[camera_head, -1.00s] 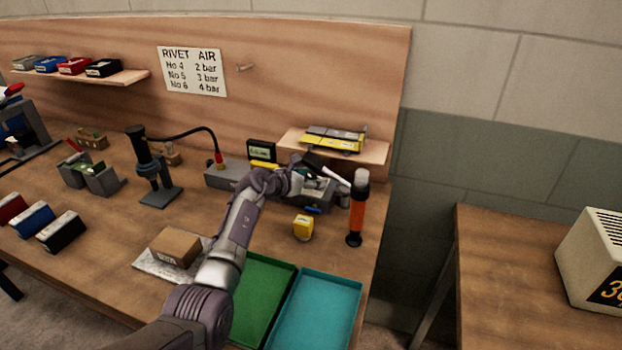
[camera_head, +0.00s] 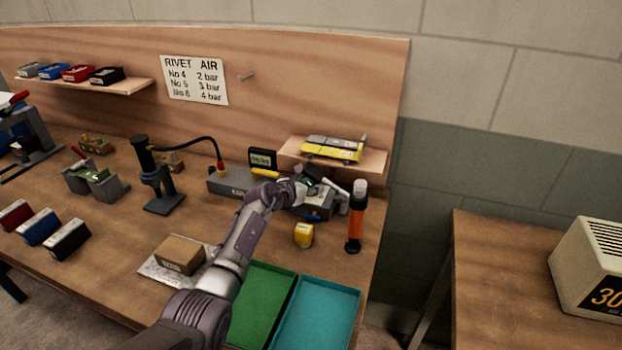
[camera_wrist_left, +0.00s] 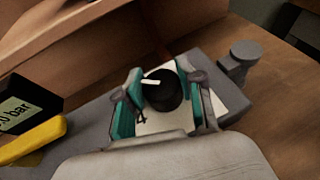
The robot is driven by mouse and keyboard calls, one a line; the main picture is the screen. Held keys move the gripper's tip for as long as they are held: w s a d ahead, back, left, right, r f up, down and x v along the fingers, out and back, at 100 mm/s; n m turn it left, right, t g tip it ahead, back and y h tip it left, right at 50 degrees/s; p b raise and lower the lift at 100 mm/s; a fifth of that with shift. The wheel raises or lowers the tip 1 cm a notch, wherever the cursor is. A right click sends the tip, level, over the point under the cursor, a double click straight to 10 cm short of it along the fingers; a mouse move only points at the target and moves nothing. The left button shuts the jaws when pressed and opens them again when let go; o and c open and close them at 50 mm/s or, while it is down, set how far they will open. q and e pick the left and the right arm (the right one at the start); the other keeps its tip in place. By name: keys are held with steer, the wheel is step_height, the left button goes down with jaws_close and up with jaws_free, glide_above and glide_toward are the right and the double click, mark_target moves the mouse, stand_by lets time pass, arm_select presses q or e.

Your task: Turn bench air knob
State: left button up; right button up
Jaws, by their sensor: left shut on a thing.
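The bench air knob (camera_wrist_left: 162,92) is a round black knob with a white pointer mark, on a pale dial plate (camera_wrist_left: 165,122) with a "4" near its lower left. It sits on the grey air unit (camera_wrist_left: 235,150). My left gripper (camera_wrist_left: 160,88) has its two teal-padded fingers on either side of the knob and is shut on it. In the head view my left gripper (camera_head: 303,190) is over the unit's right part and hides the knob. A small display (camera_head: 262,158) stands at the unit's back; the wrist view shows only part of its reading, ending in "0 bar". My right gripper is not in view.
A yellow lever (camera_head: 265,173) lies along the unit's left part. An orange-bodied tool (camera_head: 355,225) stands to the right, and a yellow block (camera_head: 303,235) in front. Green (camera_head: 262,290) and teal trays (camera_head: 320,310) lie nearer. A shelf (camera_head: 345,160) overhangs behind.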

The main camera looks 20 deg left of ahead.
arm_select(q)
steer(key=n+y+p, duration=0.1)
steer(key=y+p, duration=0.1)
steer(key=p, duration=0.3)
steer(key=r+n+y+p, duration=0.1)
steer(key=n+y+p, duration=0.1)
steer(key=p, duration=0.3)
steer(key=shift+r+n+t, duration=0.1)
steer(key=shift+n+t, duration=0.2)
steer(key=shift+t, duration=0.1)
steer(key=shift+w+n+y+p, duration=0.1)
steer(key=shift+n+y+p, duration=0.3)
steer(key=shift+y, duration=0.1)
steer(key=shift+d+f+n+y, duration=0.1)
steer(key=shift+f+n+y, duration=0.2)
steer(key=shift+f, duration=0.05)
steer(key=shift+f+n+y+b, duration=0.2)
steer(key=shift+n+y+b, duration=0.5)
steer(key=shift+y, duration=0.1)
steer(key=shift+r+n+g+y+b, duration=0.1)
steer(key=shift+n+g+y+b, duration=0.7)
steer(key=shift+n+y+b, duration=0.75)
steer(key=o, duration=1.2)
steer(key=shift+c, duration=0.2)
